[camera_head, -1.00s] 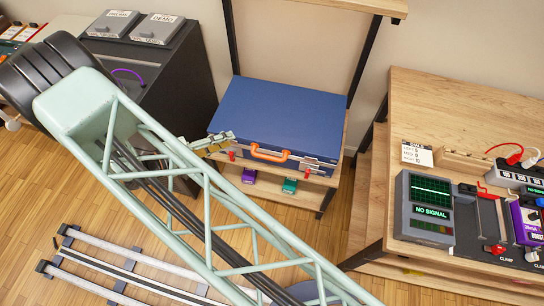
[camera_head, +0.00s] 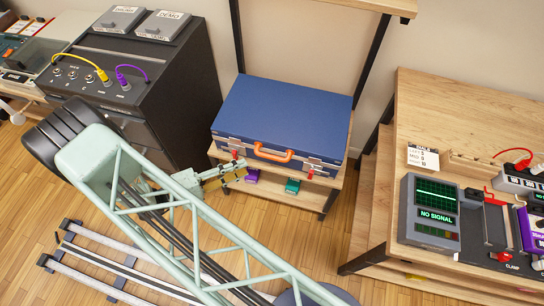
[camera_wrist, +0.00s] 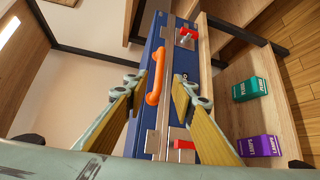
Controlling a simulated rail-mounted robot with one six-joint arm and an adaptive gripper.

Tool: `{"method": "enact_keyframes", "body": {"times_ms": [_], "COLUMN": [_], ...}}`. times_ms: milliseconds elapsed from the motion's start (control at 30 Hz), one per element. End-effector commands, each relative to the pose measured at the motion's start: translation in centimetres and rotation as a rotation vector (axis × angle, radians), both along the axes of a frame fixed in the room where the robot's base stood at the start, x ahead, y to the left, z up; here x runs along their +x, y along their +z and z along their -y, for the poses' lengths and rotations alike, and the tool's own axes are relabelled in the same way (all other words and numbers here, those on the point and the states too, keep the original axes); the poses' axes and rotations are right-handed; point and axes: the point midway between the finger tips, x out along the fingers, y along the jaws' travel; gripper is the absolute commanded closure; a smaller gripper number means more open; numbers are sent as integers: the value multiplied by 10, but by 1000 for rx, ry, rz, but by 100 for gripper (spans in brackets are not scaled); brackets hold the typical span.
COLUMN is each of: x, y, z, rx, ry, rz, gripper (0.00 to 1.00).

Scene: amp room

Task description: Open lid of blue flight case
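The blue flight case (camera_head: 285,110) lies with its lid closed on a wooden shelf unit in the head view. It has an orange handle (camera_head: 272,153) and red latches (camera_head: 235,154) on its front face. In the wrist view the case (camera_wrist: 182,48) appears turned on its side, with the orange handle (camera_wrist: 155,83) and red latches (camera_wrist: 184,146) facing me. My gripper (camera_head: 238,171) is in front of the case's left front corner, a little below the lid. In the wrist view its two fingers (camera_wrist: 158,95) are spread apart with nothing held between them.
On the lower shelf sit a purple box (camera_head: 252,176) and a green box (camera_head: 292,186). A wooden workbench (camera_head: 470,110) with a "NO SIGNAL" screen (camera_head: 432,212) stands at the right. A black amp cabinet (camera_head: 160,80) stands at the left. Shelf posts rise behind the case.

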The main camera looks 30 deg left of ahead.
Motion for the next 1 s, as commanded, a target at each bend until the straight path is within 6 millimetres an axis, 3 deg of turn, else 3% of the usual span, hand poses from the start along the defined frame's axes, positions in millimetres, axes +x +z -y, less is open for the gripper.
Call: {"method": "enact_keyframes", "body": {"times_ms": [367,1000], "x": [13,80], "y": [-2,-13], "z": [6,44], "rx": [0,0], "ry": [0,-1], "rz": [0,-1], "gripper": [76,76]}}
